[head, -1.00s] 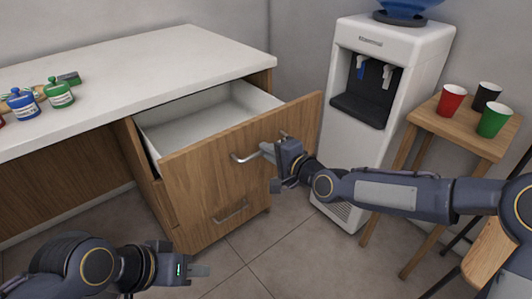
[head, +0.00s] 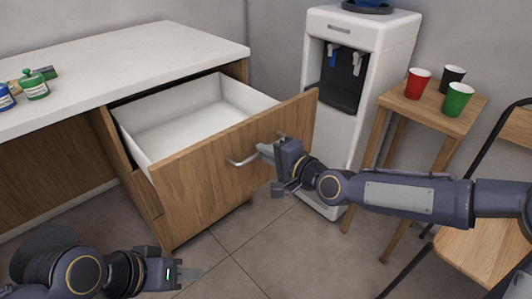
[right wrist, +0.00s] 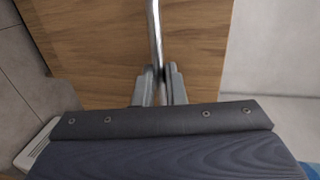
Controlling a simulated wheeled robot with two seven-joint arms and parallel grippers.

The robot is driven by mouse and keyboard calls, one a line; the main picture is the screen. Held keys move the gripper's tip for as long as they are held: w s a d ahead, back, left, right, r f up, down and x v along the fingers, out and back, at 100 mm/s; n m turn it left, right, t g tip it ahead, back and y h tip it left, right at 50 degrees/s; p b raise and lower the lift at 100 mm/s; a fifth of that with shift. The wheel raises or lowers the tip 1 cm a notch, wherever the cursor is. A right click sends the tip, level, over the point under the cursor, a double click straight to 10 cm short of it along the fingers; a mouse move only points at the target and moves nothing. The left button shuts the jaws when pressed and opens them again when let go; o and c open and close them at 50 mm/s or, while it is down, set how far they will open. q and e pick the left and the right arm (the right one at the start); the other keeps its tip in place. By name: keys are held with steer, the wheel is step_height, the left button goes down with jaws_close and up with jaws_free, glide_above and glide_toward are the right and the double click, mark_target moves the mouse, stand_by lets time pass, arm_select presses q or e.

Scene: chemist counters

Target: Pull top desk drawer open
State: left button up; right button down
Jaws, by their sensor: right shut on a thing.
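The top desk drawer (head: 190,172) stands well out from the desk, its white inside empty and its wooden front facing me. Its curved metal handle (head: 240,161) is on the upper part of the front. My right gripper (head: 268,150) is shut on the handle. In the right wrist view the two fingers (right wrist: 158,88) close around the handle bar (right wrist: 154,35) in front of the wooden face. My left gripper (head: 185,277) is low at the left, away from the drawer; its finger gap is not clear.
The white countertop (head: 130,65) holds a green bottle (head: 35,86) and a blue bottle. A water dispenser (head: 392,50) stands behind the drawer to the right. A wooden stool (head: 425,103) carries red, black and green cups. A chair (head: 490,235) is at the right. Tiled floor lies in front.

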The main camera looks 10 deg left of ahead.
steer(key=c, duration=1.5)
jaws_free()
steer(key=p+v, duration=0.1)
steer(key=v, duration=0.6)
steer(key=shift+s+d+p, duration=0.25)
steer(key=shift+d+p, duration=0.05)
steer(key=shift+p, duration=0.1)
